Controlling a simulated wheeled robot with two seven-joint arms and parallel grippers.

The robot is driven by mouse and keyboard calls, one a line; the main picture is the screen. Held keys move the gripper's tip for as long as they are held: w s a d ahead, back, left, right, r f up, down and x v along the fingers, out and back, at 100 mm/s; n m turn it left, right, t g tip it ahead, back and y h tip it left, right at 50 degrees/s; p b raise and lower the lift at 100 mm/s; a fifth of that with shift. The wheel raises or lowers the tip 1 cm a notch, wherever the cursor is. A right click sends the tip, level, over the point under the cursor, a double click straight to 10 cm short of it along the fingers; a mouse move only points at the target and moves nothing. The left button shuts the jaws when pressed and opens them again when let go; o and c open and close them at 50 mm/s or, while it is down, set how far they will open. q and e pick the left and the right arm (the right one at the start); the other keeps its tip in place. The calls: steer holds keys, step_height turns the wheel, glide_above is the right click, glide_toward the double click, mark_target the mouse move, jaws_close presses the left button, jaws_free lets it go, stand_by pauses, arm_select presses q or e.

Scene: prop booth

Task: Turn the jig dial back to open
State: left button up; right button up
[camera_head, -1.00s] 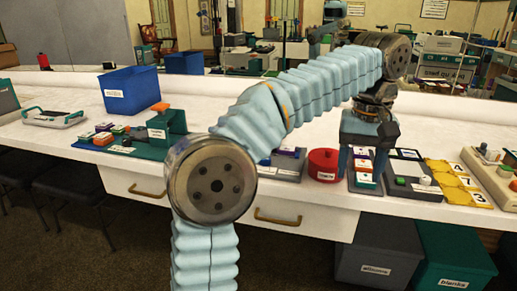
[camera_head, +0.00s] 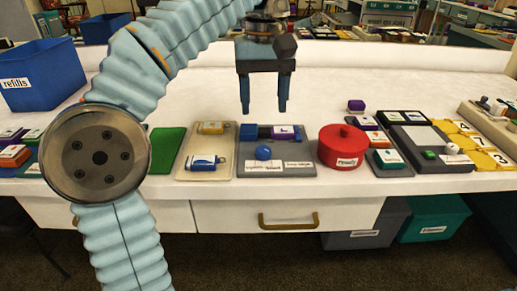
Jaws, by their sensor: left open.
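A grey jig (camera_head: 246,170) lies near the front edge of the white table. It carries a round blue knob (camera_head: 263,152), which looks like the dial, a blue block (camera_head: 249,132) and a purple piece with a white label (camera_head: 286,132). Two white labels sit along its front; their words are too small to read surely. My left gripper (camera_head: 265,108) is open and empty, with its fingers pointing down above and behind the jig, apart from it. Which way the dial is turned cannot be told. My right gripper is out of view.
A red lidded pot (camera_head: 343,147) stands close to the jig's right. A beige tray (camera_head: 184,172) with a blue-and-white item lies to its left. A blue bin (camera_head: 40,78) is at far left. The table behind the jig is clear.

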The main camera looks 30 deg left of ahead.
mark_target(263, 149)
arm_select(q)
step_height(263, 149, down, 10)
steer(key=b, duration=0.2)
steer(key=shift+f+b, duration=0.1)
steer(key=shift+b, duration=0.3)
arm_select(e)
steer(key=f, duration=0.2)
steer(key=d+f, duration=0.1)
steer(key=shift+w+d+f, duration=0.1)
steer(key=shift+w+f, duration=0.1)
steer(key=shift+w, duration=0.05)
arm_select(q)
steer(key=c, duration=1)
steer(key=shift+c, duration=0.2)
